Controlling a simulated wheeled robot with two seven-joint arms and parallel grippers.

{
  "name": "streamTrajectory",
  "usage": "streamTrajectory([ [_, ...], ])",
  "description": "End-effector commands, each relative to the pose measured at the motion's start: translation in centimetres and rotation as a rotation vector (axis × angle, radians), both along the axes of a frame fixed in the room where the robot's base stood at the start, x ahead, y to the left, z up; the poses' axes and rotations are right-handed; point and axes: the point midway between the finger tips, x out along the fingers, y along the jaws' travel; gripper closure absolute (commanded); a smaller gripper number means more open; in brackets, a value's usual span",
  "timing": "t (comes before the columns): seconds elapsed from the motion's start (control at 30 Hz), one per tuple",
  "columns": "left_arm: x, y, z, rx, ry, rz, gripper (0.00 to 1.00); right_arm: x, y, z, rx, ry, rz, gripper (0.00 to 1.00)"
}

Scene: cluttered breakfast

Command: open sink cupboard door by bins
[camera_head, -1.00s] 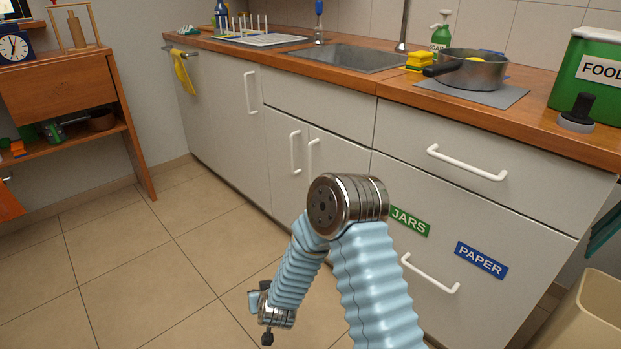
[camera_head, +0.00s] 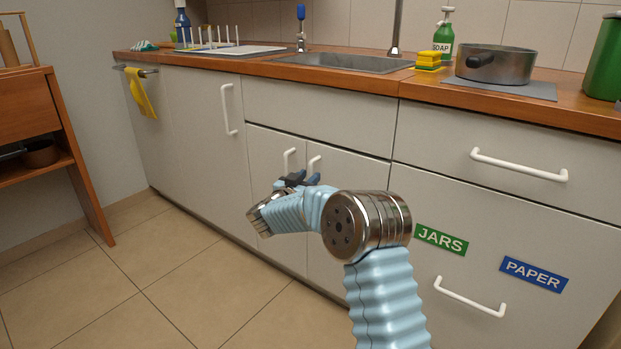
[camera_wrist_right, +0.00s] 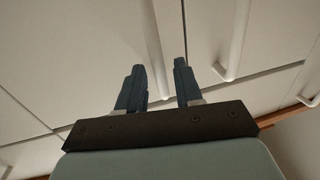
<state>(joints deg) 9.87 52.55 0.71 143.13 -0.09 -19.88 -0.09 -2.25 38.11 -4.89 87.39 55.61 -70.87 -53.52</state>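The sink cupboard has two pale grey doors under the sink. The right door (camera_head: 345,225), beside the drawers labelled JARS and PAPER, has a vertical white handle (camera_head: 314,165) near the seam. The left door (camera_head: 262,160) has a matching handle (camera_head: 289,159). Both doors are shut. My right gripper (camera_head: 301,179) is at the handles' lower ends, with dark fingers apart. In the right wrist view the open fingers (camera_wrist_right: 160,68) point at a white handle (camera_wrist_right: 152,35), which lies between their lines; a second handle (camera_wrist_right: 236,40) is to the right. Contact is not visible. My left gripper is out of view.
The JARS and PAPER front (camera_head: 440,240) with its handle (camera_head: 470,297) is at right, under a drawer handle (camera_head: 518,165). The wooden counter (camera_head: 440,90) carries a pot (camera_head: 496,66) and a soap bottle (camera_head: 443,38). The tiled floor (camera_head: 170,290) at left is clear.

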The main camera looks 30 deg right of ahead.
Motion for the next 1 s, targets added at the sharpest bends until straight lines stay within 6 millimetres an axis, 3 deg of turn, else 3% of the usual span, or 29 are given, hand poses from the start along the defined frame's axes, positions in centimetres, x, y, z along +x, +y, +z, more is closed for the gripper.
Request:
streamTrajectory([
  [0.2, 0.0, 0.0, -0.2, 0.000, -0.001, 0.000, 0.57, 1.1, -1.7, 0.0, 0.001, 0.001, 0.000, 0.65],
  [0.47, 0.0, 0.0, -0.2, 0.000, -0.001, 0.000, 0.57, 1.2, -1.8, 0.0, 0.001, 0.001, 0.001, 0.65],
  [0.73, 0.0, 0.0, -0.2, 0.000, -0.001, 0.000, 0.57, 1.2, -1.8, 0.0, 0.001, 0.001, 0.001, 1.00],
  [1.0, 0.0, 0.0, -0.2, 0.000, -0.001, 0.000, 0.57, 1.2, -1.8, 0.0, 0.001, 0.001, 0.001, 1.00],
])
